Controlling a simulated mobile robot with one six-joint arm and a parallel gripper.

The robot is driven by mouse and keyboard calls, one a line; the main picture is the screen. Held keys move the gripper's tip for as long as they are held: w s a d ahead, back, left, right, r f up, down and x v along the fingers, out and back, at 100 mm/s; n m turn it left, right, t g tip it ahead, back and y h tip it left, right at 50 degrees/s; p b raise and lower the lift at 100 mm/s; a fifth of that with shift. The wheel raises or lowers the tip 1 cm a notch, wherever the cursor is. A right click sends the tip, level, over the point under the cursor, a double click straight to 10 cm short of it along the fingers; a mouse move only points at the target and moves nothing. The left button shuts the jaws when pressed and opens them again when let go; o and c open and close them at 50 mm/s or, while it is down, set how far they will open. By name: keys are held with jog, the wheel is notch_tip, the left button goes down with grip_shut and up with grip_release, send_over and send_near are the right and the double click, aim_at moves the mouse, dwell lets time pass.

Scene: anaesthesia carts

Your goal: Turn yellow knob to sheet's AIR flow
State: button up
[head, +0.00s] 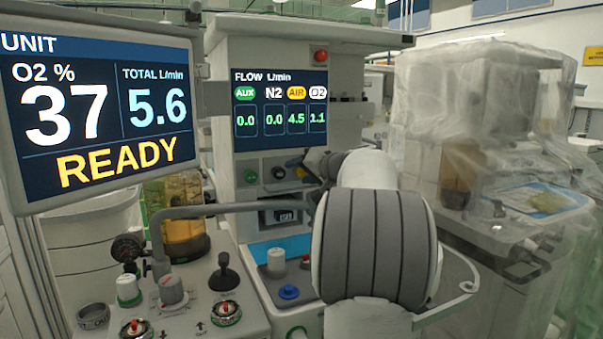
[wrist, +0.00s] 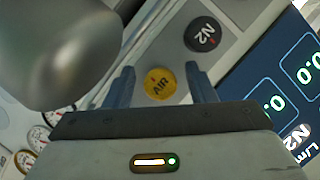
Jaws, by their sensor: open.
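The yellow AIR knob (wrist: 160,83) sits between the two fingers of my gripper (wrist: 162,76) in the wrist view. The fingers are apart, with gaps on both sides of the knob. A small part of the yellow knob (head: 300,172) shows in the head view, beside my arm. The flow screen (head: 280,105) reads AUX 0.0, N2 0.0, AIR 4.5 and O2 1.1. I cannot make out a sheet with a flow value.
The black N2 knob (wrist: 203,34) is close to the right finger. A large monitor (head: 100,110) reads O2 37%, total 5.6 and READY. Pressure gauges (wrist: 38,139) show at left in the wrist view. A plastic-covered cart (head: 490,170) stands at right.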

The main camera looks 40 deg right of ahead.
jog(key=shift+c, duration=0.5)
jog(key=c, duration=0.9)
jog(key=shift+f+m+t+y+b, duration=0.3)
jog(key=shift+m+b, duration=0.4)
jog(key=shift+b, duration=0.35)
jog(key=shift+r+m+t+y+b, duration=0.3)
jog(key=shift+m+b, duration=0.15)
jog(key=shift+m, duration=0.35)
jog(key=o, duration=1)
jog(key=shift+s, duration=0.15)
